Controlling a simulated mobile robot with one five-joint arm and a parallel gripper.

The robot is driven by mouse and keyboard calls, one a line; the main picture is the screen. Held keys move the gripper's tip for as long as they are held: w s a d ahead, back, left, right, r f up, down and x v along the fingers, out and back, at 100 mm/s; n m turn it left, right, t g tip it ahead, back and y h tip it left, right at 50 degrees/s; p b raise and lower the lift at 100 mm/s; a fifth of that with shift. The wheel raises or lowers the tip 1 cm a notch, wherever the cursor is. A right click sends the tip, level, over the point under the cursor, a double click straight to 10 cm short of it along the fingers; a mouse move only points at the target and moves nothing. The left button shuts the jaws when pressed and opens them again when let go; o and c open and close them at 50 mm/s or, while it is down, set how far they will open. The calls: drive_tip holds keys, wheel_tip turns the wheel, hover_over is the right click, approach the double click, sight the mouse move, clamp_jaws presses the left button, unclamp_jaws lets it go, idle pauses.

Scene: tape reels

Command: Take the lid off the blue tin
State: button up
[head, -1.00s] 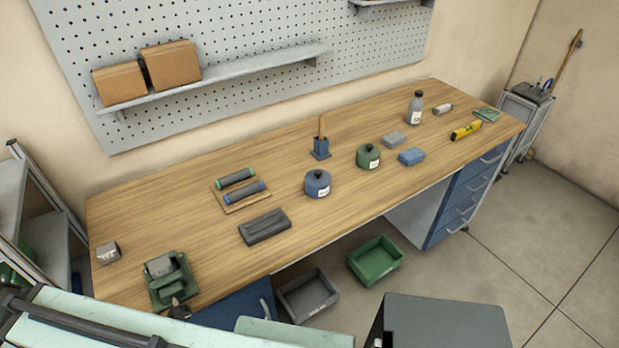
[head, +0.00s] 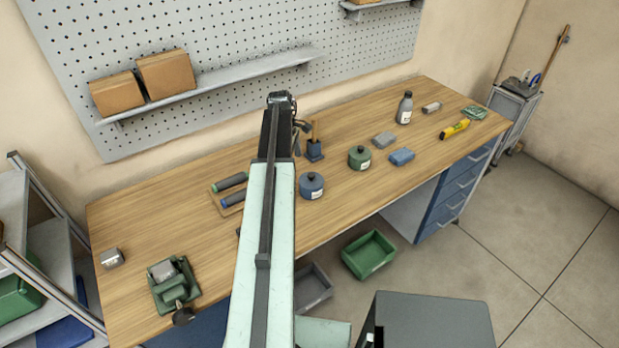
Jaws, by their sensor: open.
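The blue tin (head: 312,188) stands upright on the workbench, just right of my arm in the head view. Its lid (head: 312,177), with a small dark knob on top, sits on it. My arm reaches out over the bench. My gripper (head: 302,127) is at its far end, above and beyond the tin and apart from it. The gripper is open; its fingers are small and dark here, and partly hidden by the arm.
A green tin (head: 360,158) stands to the right of the blue one. Blue (head: 401,157) and grey (head: 384,140) blocks lie farther right. Two rollers (head: 232,190) lie left, partly behind my arm. The bench's front edge (head: 340,221) is near.

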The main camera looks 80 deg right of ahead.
hover_over(311, 174)
drive_tip(key=shift+w+a+r, duration=0.1)
drive_tip(key=shift+a+r, duration=0.05)
drive_tip(key=f+b, duration=0.8)
drive_tip(key=shift+s, duration=0.2)
drive_tip(key=shift+r, duration=0.15)
drive_tip(key=c, duration=1.1)
drive_tip(key=shift+c, duration=0.2)
drive_tip(key=shift+r, duration=0.1)
